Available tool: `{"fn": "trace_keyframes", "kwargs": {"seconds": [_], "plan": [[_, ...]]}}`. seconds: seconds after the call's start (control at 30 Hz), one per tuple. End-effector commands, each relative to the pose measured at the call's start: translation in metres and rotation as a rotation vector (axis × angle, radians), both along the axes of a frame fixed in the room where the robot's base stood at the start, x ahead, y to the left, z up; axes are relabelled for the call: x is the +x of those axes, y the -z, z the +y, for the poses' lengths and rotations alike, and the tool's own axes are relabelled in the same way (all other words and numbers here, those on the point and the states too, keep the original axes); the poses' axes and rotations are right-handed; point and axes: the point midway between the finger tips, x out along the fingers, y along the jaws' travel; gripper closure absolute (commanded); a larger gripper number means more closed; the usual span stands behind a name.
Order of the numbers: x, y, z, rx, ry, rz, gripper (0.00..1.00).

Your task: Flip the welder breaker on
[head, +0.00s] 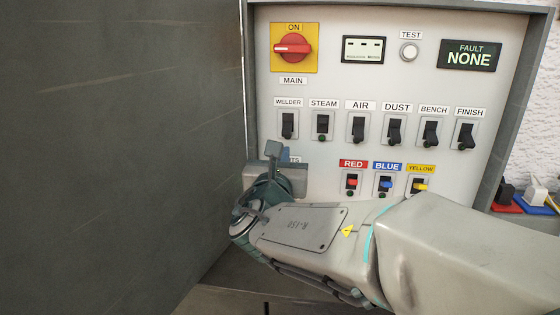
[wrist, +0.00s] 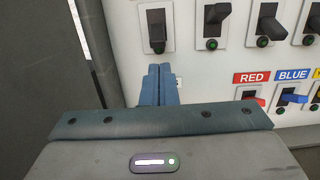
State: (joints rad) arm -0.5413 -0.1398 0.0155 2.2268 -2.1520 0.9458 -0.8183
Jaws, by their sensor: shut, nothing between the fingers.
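The welder breaker (head: 288,125) is a black toggle under the WELDER label, leftmost in the breaker row of the panel. In the wrist view the leftmost toggle (wrist: 156,26) sits just above my fingertips. The lever's exact tilt is hard to read.
The steam breaker (head: 322,124) is close on the right, with several more breakers beyond it. Red, blue and yellow switches (head: 386,184) sit below. A red main knob (head: 293,48) is above. A dark cabinet door (head: 120,150) stands on the left.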

Motion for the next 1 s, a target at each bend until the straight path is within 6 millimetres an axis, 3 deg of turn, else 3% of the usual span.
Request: {"fn": "trace_keyframes", "kwargs": {"seconds": [0.13, 0.33, 1.0], "plan": [[0.026, -0.003, -0.006, -0.001, 0.003, 0.002, 1.00], [0.045, -0.005, -0.009, 0.000, 0.001, 0.000, 1.00], [0.046, -0.010, -0.001, 0.006, -0.014, 0.026, 1.00]]}}
